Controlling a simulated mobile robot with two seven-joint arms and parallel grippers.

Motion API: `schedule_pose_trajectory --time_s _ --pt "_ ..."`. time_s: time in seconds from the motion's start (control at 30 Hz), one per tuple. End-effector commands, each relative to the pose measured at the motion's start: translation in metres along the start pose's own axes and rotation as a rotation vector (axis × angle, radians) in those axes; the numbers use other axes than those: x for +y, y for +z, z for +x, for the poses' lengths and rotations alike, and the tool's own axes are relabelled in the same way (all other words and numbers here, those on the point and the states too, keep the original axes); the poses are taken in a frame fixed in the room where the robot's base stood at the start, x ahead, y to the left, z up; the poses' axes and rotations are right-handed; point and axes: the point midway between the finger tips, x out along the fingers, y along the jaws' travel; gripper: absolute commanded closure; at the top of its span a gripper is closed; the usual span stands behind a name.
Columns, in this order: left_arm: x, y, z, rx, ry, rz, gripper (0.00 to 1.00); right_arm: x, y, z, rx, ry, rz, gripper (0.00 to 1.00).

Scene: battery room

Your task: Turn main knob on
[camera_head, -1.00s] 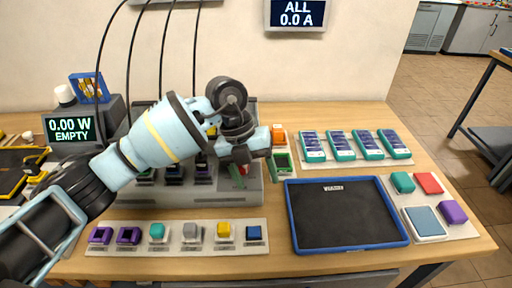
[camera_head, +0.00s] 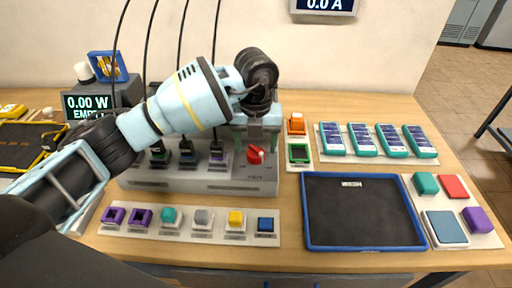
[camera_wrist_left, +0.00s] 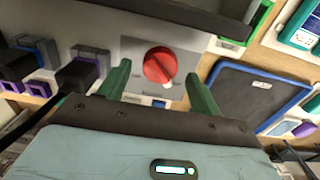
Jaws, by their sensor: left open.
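The main knob (camera_head: 256,155) is a red round knob on a light plate at the right end of the grey charging unit (camera_head: 200,181). In the left wrist view the red knob (camera_wrist_left: 159,66) has a pale pointer mark toward its lower right. My left gripper (camera_head: 257,132) is above and behind the knob in the head view. In the left wrist view its two green fingers (camera_wrist_left: 160,82) stand apart, one on each side of the knob, with nothing between them but the view of it. I cannot tell how far the fingertips are from the panel. The right gripper does not show.
A blue-rimmed tray (camera_head: 308,222) lies right of the unit. A row of small coloured blocks on a strip (camera_head: 190,236) lies in front. A display reading 0.00 W (camera_head: 88,103) stands at left. Several black cables hang behind my left arm.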

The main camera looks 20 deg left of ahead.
Motion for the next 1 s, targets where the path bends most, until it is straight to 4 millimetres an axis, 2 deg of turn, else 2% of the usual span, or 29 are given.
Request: schedule_pose_trajectory --time_s 0.2,0.5,0.83,1.0 --pt "0.0 0.0 0.017 0.001 -0.001 0.0 0.36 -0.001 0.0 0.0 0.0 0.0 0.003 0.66" --pt "0.0 0.0 0.018 0.0 -0.001 0.001 0.37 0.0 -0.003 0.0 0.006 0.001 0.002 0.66" --pt "0.0 0.0 0.018 0.0 -0.001 0.001 0.81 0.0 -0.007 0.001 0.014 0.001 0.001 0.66" --pt "0.0 0.0 0.018 0.0 -0.001 0.009 0.81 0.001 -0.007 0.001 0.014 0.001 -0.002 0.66"
